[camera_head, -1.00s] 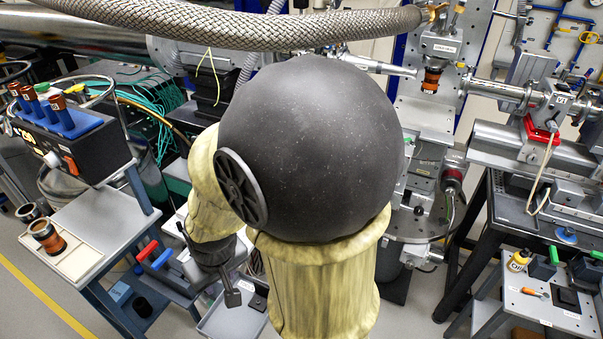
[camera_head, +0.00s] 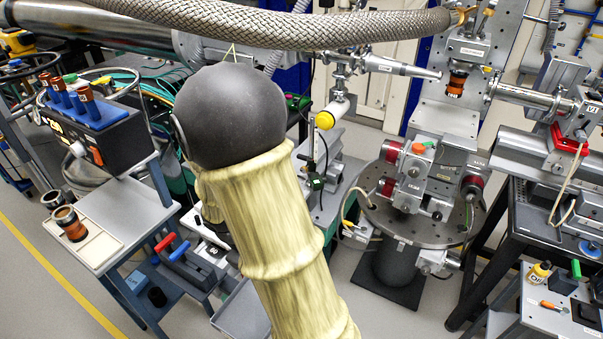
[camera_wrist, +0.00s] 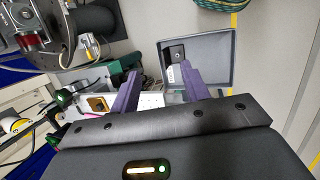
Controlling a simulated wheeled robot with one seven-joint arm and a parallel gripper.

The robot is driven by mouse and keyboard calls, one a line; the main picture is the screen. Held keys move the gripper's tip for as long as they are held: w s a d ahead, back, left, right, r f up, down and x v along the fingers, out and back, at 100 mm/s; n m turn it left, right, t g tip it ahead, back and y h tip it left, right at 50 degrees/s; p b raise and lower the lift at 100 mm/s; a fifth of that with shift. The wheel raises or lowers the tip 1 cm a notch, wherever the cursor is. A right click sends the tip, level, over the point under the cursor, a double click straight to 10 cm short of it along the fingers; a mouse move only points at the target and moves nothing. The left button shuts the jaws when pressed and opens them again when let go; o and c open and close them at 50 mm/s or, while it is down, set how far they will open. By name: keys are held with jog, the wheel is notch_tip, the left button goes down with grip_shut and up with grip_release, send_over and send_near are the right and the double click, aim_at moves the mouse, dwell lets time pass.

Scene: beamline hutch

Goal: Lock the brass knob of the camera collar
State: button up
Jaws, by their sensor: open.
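In the head view, a dark cylinder with an orange-brown band (camera_head: 457,82), which looks like the camera and its collar, hangs on the upright metal plate (camera_head: 437,98) at upper right. A tiny yellowish spot (camera_head: 487,69) beside it may be the brass knob; it is too small to be sure. My gripper (camera_wrist: 160,69) shows in the wrist view with its two purple fingers apart and nothing between them. It points down over a grey tray (camera_wrist: 222,84), well away from the camera. In the head view my arm hides the gripper.
A braided hose (camera_head: 270,27) crosses the top of the head view. A round stage with instruments (camera_head: 395,220) stands below the camera plate. A cart with a black box (camera_head: 107,140) is at left. A tool table (camera_head: 540,315) is at lower right. Bare floor lies at lower left.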

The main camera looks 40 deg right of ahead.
aim_at(305, 168)
jog(key=w+d+f+n+h, duration=0.2)
jog(key=w+d+n+h, duration=0.25)
jog(key=d, duration=0.25)
jog(key=w+d+f+n+h, duration=0.3)
jog(key=w+d+n+h, duration=0.15)
jog(key=d, duration=0.25)
jog(key=w+n+t+h, duration=0.1)
jog(key=w+n+t, duration=0.1)
jog(key=w+n, duration=0.1)
jog(key=w+f+n+t+h, duration=0.1)
jog(key=w+n+t, duration=0.2)
jog(key=w, duration=0.1)
jog(key=w+d+f+n+t+h, duration=0.1)
jog(key=w+n+t+h, duration=0.1)
jog(key=w+n+t, duration=0.1)
jog(key=shift+w+d, duration=0.1)
jog(key=shift+w, duration=0.6)
jog(key=p+x, duration=0.4)
jog(key=x, duration=1.3)
jog(key=shift+w+d+r, duration=0.1)
jog(key=shift+d, duration=0.1)
